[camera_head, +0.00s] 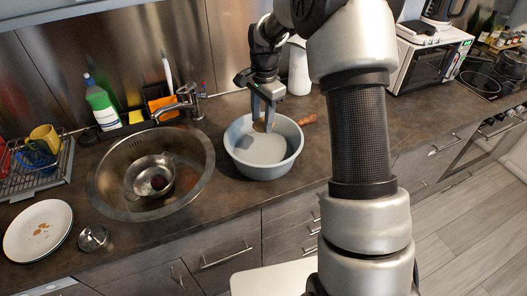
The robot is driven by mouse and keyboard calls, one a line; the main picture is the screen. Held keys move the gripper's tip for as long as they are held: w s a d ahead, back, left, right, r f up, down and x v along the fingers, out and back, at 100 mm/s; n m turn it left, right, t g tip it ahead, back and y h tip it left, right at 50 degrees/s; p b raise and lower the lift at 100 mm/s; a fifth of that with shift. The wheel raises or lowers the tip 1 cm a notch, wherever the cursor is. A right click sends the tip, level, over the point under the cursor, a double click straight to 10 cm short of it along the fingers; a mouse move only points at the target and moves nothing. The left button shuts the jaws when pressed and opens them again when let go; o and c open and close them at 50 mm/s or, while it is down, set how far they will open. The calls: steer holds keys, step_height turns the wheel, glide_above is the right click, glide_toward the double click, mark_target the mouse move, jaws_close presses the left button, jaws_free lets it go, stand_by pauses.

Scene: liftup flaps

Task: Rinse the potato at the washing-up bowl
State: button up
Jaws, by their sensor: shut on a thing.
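A grey-blue washing-up bowl (263,170) stands on the brown worktop, right of the round sink. My gripper (264,122) points down into the bowl's far part. It is shut on a small brown potato (259,127), which shows between the fingertips below the bowl's rim level. The bowl's inside looks pale and even; I cannot tell whether the potato touches what is in it.
The sink (112,189) holds a metal colander (150,178) with a dark round thing inside. The tap (182,102), a green bottle (102,106) and a dish rack (38,170) stand behind and left. A dirty plate (38,230) lies at front left. A brown-handled thing (307,119) lies beside the bowl.

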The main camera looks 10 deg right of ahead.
mark_target(261, 120)
steer(key=shift+r+p, duration=1.35)
steer(key=shift+r, duration=0.75)
